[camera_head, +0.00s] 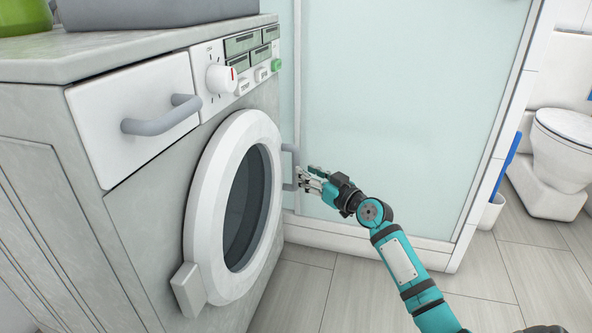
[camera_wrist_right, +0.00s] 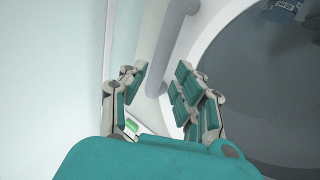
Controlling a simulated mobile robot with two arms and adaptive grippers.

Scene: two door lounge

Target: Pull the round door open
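The round door (camera_head: 205,205) is a thick white ring with dark glass on the front of a grey washing machine. It looks closed. A grey bar handle (camera_head: 290,167) stands at its right edge. My right gripper (camera_head: 306,180) is at the lower part of this handle, coming in from the right. In the right wrist view the fingers of my right gripper (camera_wrist_right: 158,100) are spread apart. The grey handle (camera_wrist_right: 172,45) runs down to the gap between them, and the dark glass is at the right. Contact with the handle cannot be made out. My left gripper is not in view.
A drawer with a grey handle (camera_head: 160,114) and a panel with a knob (camera_head: 221,79) are above the door. A frosted glass panel (camera_head: 410,110) stands close behind my right gripper. A toilet (camera_head: 560,150) is at the right. Tiled floor (camera_head: 350,295) is clear in front.

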